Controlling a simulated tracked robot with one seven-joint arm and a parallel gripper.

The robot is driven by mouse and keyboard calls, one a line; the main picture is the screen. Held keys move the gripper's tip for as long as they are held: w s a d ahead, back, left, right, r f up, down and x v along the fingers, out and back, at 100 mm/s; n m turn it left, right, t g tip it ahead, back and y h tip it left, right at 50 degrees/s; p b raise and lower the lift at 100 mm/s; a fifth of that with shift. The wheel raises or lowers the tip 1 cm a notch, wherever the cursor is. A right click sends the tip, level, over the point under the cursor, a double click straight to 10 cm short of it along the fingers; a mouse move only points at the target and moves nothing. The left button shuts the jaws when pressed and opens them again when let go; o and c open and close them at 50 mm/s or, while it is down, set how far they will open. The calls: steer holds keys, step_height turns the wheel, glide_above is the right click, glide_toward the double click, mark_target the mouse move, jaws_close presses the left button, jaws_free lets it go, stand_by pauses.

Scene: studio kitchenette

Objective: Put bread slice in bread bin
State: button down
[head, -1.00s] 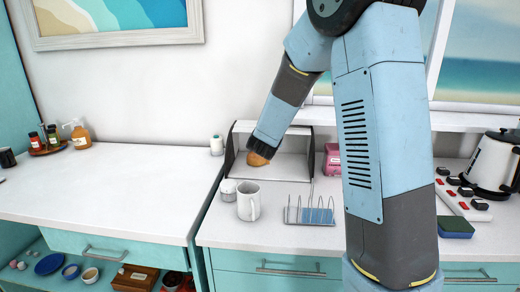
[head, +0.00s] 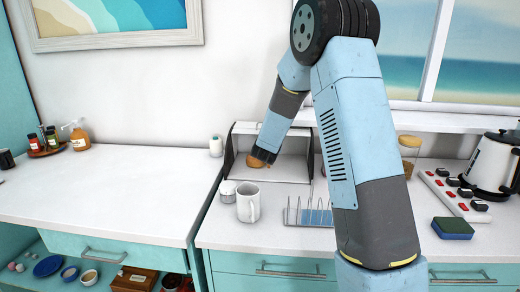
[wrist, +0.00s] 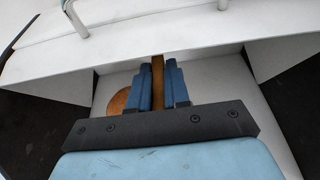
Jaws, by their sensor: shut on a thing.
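The bread bin (head: 292,168) is a white box with dark side walls, open at the front, standing against the wall. My gripper (head: 262,155) reaches down into its left part. In the wrist view my gripper (wrist: 157,88) is shut on the bread slice (wrist: 157,72), a brown piece seen edge-on between the blue fingers. A rounded brown thing (wrist: 117,103) shows to the left of the fingers, partly hidden by them; I cannot tell what it is. In the head view brown shows at the fingertips (head: 255,162). Whether the slice touches the bin floor is not clear.
A white mug (head: 248,203), a small white pot (head: 228,190) and a wire toast rack (head: 308,212) stand in front of the bin. A jar (head: 408,155), a power strip (head: 450,193), a kettle (head: 494,163) and a sponge (head: 453,228) are at the right. The left counter is mostly clear.

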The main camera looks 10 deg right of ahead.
steer(key=shift+f, duration=0.6)
steer(key=shift+f, duration=0.1)
steer(key=c, duration=1.1)
jaws_free()
